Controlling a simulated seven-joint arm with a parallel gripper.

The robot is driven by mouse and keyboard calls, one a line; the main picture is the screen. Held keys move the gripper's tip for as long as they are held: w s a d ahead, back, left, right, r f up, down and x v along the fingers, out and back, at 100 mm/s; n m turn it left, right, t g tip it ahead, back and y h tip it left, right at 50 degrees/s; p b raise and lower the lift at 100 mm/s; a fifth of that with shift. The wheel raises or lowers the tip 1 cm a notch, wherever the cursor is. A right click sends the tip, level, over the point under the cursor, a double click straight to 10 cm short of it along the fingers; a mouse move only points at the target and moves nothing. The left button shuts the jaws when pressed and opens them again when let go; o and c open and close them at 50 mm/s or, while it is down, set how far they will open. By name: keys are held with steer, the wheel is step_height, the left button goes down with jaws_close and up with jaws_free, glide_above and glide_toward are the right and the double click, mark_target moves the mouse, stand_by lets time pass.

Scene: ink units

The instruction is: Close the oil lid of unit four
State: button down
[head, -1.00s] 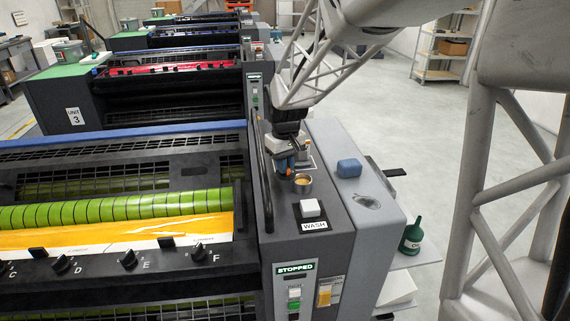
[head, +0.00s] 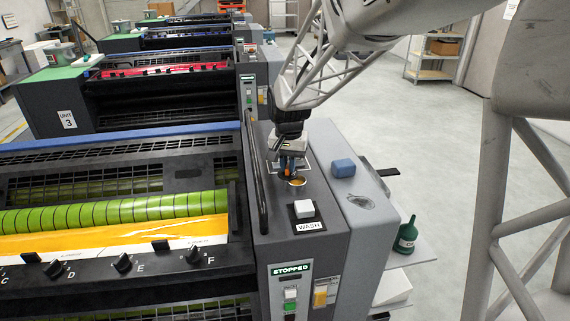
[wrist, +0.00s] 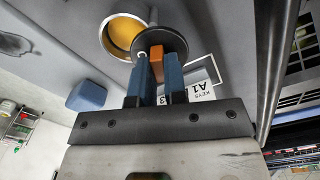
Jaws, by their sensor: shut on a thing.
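The oil filler (head: 298,182) of the near unit is a round metal cup with a gold inside, on the grey top behind the WASH button. In the wrist view the filler (wrist: 121,33) shows largely uncovered. The lid (wrist: 176,43) is a dark round disc with an orange tab (wrist: 157,58), overlapping one side of the opening in the picture. My gripper (wrist: 157,72) has its blue fingers shut on the orange tab. In the head view my gripper (head: 287,168) points down just left of and behind the filler; the lid is mostly hidden there.
The WASH button (head: 303,209) is in front of the filler. A blue block (head: 343,167) sits on the light grey cover to the right. A dark guard bar (head: 255,172) runs along the left. A white-framed label (wrist: 199,88) lies beside the lid. A green bottle (head: 406,236) stands lower right.

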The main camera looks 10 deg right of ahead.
mark_target(297, 176)
steer(key=m, duration=0.2)
steer(key=d+m, duration=0.1)
steer(key=shift+s+m, duration=0.3)
steer(key=shift+m, duration=0.1)
steer(key=m, duration=0.3)
steer(key=shift+s+d+m, duration=0.3)
steer(key=shift+s+d, duration=0.05)
steer(key=shift+s, duration=0.05)
steer(key=m, duration=0.1)
steer(key=s+m, duration=0.1)
steer(key=m, duration=0.1)
steer(key=shift+d, duration=0.15)
steer(key=shift+s+m, duration=0.2)
steer(key=shift+m, duration=0.6)
steer(key=shift+s+m, duration=0.15)
steer(key=shift+m, duration=0.65)
steer(key=c, duration=1.2)
jaws_free()
steer(key=shift+o, duration=0.2)
steer(key=shift+r, duration=0.2)
